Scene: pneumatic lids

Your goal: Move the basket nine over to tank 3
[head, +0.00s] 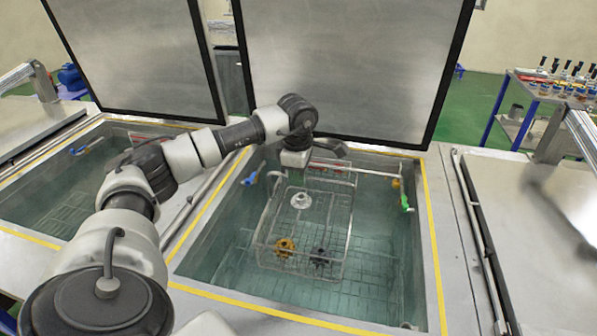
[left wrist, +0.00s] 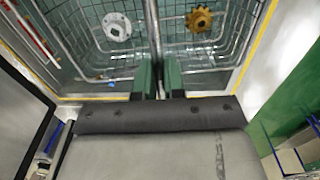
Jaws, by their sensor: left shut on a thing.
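The wire basket (head: 347,235) is inside or over the open middle tank (head: 385,285); I cannot tell if it touches the tank floor. It holds a white part (head: 301,200), a golden gear (head: 285,247) and a dark gear (head: 320,256). My left gripper (head: 293,160) is above the basket, shut on its handle. In the left wrist view the green fingers of the left gripper (left wrist: 156,78) close around the basket's bar (left wrist: 153,32). No number shows on the basket or tanks, so I cannot tell which is tank 3. My right gripper is out of view.
Raised lids stand behind the middle tank (head: 350,65) and the left tank (head: 135,55). The left tank (head: 60,190) is open, with liquid and a rack in it. A flat metal cover (head: 545,225) lies at right. A cart with bottles (head: 560,90) stands back right.

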